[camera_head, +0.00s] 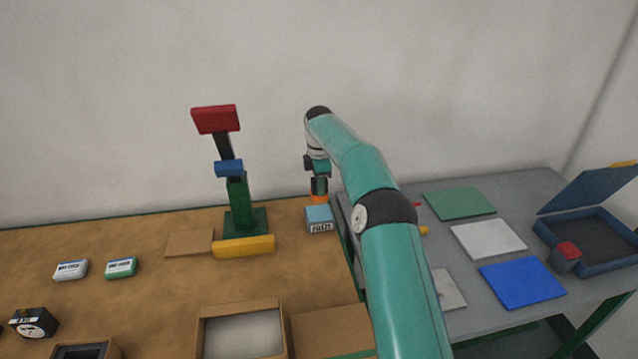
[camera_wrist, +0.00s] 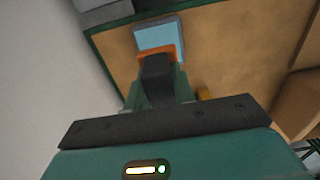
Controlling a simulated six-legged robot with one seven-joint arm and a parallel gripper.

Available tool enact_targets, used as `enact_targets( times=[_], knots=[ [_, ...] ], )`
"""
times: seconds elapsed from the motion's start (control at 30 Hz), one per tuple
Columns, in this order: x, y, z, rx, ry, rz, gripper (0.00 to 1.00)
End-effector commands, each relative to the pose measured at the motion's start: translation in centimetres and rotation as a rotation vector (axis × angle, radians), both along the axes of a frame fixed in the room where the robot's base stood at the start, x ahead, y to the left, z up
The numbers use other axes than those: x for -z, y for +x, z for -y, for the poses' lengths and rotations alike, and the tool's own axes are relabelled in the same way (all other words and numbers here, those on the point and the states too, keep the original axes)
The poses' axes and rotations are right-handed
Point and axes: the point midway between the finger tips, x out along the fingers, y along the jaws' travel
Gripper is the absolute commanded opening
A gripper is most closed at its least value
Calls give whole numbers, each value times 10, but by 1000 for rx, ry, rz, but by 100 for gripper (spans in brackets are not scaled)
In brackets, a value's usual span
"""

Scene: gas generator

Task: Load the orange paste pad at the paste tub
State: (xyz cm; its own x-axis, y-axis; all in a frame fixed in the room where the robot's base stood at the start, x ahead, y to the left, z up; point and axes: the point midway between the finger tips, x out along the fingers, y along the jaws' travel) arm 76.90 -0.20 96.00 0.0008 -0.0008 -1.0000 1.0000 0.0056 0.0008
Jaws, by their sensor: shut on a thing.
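My gripper (camera_head: 319,186) points down at the right end of the wooden table and is shut on the orange pad (camera_head: 319,198). The pad is directly above the light blue paste tub (camera_head: 319,222), which has a dark-lettered label on its front. In the wrist view, the dark fingers (camera_wrist: 157,68) hide part of the orange pad (camera_wrist: 157,51). The blue tub top (camera_wrist: 158,37) shows just beyond the pad. I cannot tell whether the pad touches the tub.
A green stand (camera_head: 238,205) with blue and red blocks rises left of the tub, with a yellow bar (camera_head: 243,246) in front. An open wooden box (camera_head: 242,309) is nearer. The grey table (camera_head: 506,202) on the right holds flat coloured plates and an open blue case (camera_head: 594,242).

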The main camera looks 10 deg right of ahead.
Motion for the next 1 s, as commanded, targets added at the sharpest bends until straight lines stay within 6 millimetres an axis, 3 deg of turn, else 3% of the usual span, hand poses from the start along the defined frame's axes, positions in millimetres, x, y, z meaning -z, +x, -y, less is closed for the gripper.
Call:
enact_targets(
  times=[0.5, 1.0],
  knots=[
    [49, 1, -2, 5, 1, -1, 7],
    [56, 1, -1, 6, 1, 0, 7]
  ],
)
